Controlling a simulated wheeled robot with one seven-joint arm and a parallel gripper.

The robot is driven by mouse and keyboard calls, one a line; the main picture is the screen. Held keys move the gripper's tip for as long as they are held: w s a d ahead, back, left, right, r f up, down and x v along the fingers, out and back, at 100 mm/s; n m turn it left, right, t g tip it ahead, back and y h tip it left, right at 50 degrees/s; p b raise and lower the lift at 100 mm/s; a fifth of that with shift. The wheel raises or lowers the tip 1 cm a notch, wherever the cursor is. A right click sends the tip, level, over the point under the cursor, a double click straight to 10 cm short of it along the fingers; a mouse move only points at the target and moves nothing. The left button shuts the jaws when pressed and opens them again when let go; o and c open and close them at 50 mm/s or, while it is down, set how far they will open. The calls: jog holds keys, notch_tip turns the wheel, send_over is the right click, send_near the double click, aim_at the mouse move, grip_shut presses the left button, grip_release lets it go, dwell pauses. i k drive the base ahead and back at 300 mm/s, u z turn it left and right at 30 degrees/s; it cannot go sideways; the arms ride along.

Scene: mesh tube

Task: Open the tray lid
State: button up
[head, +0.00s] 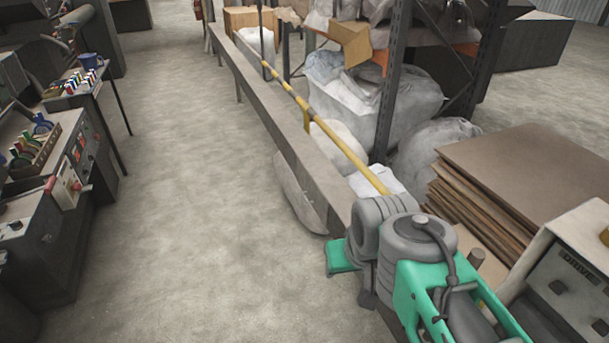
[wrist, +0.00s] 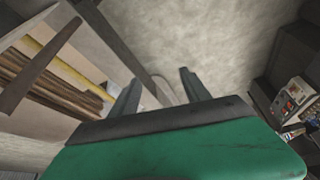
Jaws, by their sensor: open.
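I cannot make out a tray with a lid in either view. My gripper (wrist: 160,82) shows in the wrist view as two dark fingers in front of a green body, spread apart with nothing held between them. A thin curved grey edge shows beyond and between the fingers, and I cannot tell what it is. In the head view my grey and green arm fills the lower right, and its fingers cannot be made out there.
A long grey beam (head: 265,110) with a yellow rail (head: 320,127) runs into the distance. Stacked brown sheets (head: 530,180) and a "DRIVE" control box (head: 565,290) stand at right. A bench with an instrument box (head: 68,187) is at left. The concrete floor (head: 190,190) between is clear.

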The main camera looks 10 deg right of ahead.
aim_at(318, 202)
jog(key=u, duration=0.7)
jog(key=i, duration=2.05)
jog(key=z, duration=0.35)
